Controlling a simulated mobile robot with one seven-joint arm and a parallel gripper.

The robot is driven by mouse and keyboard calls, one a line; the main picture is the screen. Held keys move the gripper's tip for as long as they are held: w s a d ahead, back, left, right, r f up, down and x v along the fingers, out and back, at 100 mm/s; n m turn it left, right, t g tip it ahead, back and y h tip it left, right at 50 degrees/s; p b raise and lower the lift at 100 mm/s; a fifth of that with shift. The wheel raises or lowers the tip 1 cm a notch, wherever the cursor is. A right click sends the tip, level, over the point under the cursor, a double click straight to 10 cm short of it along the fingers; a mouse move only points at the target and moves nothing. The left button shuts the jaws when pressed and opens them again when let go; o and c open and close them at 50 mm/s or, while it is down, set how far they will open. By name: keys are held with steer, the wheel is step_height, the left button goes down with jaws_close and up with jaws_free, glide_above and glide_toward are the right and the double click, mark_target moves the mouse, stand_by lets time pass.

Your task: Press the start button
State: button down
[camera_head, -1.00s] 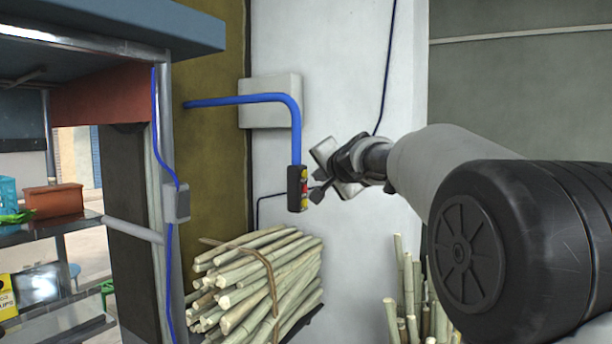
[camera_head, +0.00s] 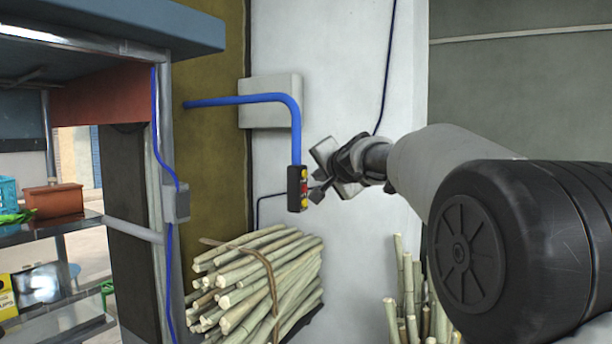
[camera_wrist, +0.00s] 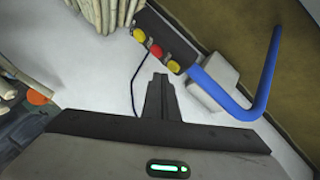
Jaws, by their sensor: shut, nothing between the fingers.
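A dark control box (camera_head: 293,188) hangs at the end of a bent blue pipe (camera_head: 270,98). Its face carries a red button (camera_wrist: 155,50) between two yellow ones, an outer yellow button (camera_wrist: 138,35) and one nearer the pipe (camera_wrist: 173,66). I cannot read which is the start button. My gripper (camera_head: 317,186) is shut and empty, just right of the box in the head view, its fingertips close to the button face. In the wrist view the fingers (camera_wrist: 160,78) point toward the buttons with a small gap showing in the picture. Contact cannot be told.
A bundle of cane (camera_head: 255,280) lies below the box, and more cane stalks (camera_head: 408,290) stand at the lower right. A pale wall box (camera_head: 270,100) is behind the pipe. A metal-framed stall with shelves (camera_head: 50,229) fills the left. The white wall around the gripper is mostly clear.

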steer(key=shift+w+a, duration=0.1)
steer(key=shift+a, duration=0.05)
steer(key=shift+w+a, duration=0.15)
steer(key=shift+a, duration=0.05)
steer(key=shift+w+a+p, duration=0.25)
steer(key=shift+a+p, duration=0.15)
steer(key=shift+p, duration=0.2)
stand_by(0.8)
steer(key=shift+d, duration=0.1)
steer(key=shift+s+d+b, duration=0.5)
steer(key=shift+d+b, duration=0.1)
steer(key=shift+b, duration=0.2)
